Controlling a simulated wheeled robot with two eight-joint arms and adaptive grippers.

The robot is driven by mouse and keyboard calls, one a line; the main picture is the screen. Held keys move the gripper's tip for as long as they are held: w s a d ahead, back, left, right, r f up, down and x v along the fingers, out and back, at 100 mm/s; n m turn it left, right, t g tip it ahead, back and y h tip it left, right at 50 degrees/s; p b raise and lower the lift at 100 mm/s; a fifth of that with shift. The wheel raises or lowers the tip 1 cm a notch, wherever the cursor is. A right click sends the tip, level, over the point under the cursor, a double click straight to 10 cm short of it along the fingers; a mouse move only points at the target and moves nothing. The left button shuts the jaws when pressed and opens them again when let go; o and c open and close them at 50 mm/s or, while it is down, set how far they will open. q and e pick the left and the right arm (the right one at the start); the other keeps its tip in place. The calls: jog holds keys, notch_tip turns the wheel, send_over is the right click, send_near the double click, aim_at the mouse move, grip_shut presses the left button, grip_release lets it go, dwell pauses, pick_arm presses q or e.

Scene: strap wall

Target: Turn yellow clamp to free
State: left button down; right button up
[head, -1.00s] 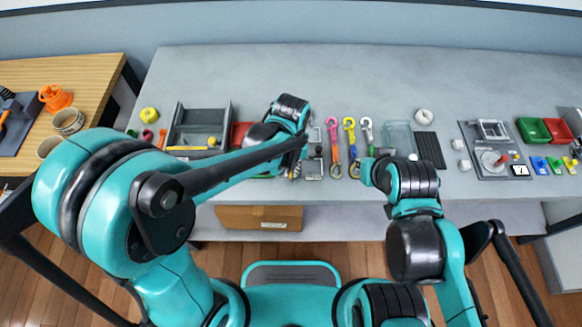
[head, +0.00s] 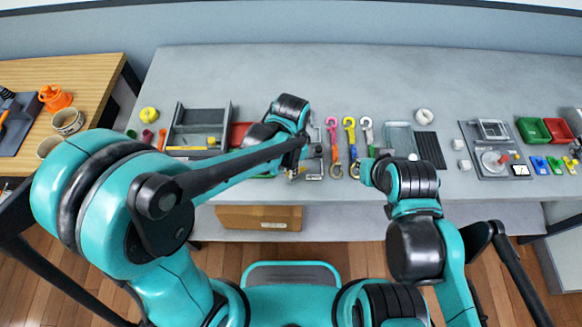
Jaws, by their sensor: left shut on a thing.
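My left gripper (head: 297,173) is at the table's front edge, beside a small grey metal fixture (head: 314,168). It is mostly hidden by my left forearm and wrist. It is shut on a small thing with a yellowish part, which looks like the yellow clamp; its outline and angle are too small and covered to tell. My right gripper is hidden behind my right arm, so its fingers do not show.
A grey tray (head: 228,115) and a red bin (head: 240,130) are to the left. A cardboard box (head: 258,218) sits below. The table's back is clear.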

pick_arm(q)
jog(key=m, duration=0.5)
jog(key=shift+m, duration=0.4)
dwell(0.4)
jog(key=c, duration=1.6)
grip_release()
notch_tip(320, 180, up, 12)
